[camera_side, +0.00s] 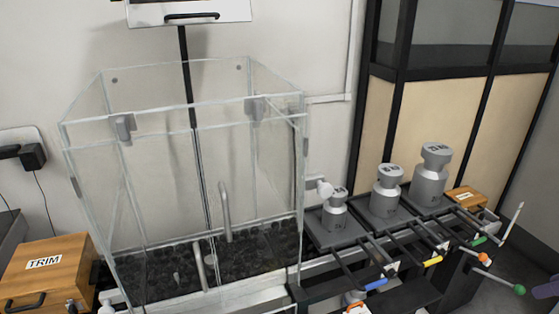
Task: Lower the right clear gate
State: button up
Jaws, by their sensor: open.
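A clear box-shaped enclosure (190,105) stands in the middle of the camera_side view, open at the top. Its right clear side (281,150) runs between the back right and front right corners. I cannot tell which pane there is the right gate, or how high it stands, because the panes overlap. A grey clip (256,109) sits at the upper right, and another grey clip (123,129) at the upper left. One upright grey handle (225,212) and a lower one (203,265) show inside or through the panes. My gripper is not in view.
Dark pebble-like pieces (160,275) cover the enclosure floor. Several grey weights, including a large one (431,178), stand on dark platforms at the right. Coloured-tipped levers, one yellow (432,261), stick out in front. A wooden TRIM box (48,270) stands at the left.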

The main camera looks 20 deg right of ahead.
jog(key=shift+c, duration=1.1)
jog(key=shift+s+f, duration=0.1)
jog(key=shift+s, duration=0.2)
jog(key=shift+c, duration=1.1)
jog(key=shift+m, duration=0.7)
jog(key=r, duration=0.1)
jog(key=w+r, duration=0.1)
jog(key=r, duration=0.3)
jog(key=shift+w+d, duration=0.2)
jog(key=shift+d, duration=0.1)
grip_shut()
jog(key=w+a+r+m, duration=0.1)
jog(key=w+a+r, duration=0.1)
jog(key=w+r, duration=0.65)
jog(key=w+a+r, duration=0.3)
jog(key=w+r, duration=0.4)
jog(key=r, duration=0.2)
jog(key=n+g, duration=0.2)
send_over(325, 187)
jog(key=s+a, duration=0.1)
jog(key=s, duration=0.4)
notch_tip(325, 187, down, 7)
jog(key=shift+h, duration=0.3)
jog(key=x, duration=1.3)
jog(key=shift+d+f, duration=0.1)
jog(key=shift+f, duration=0.1)
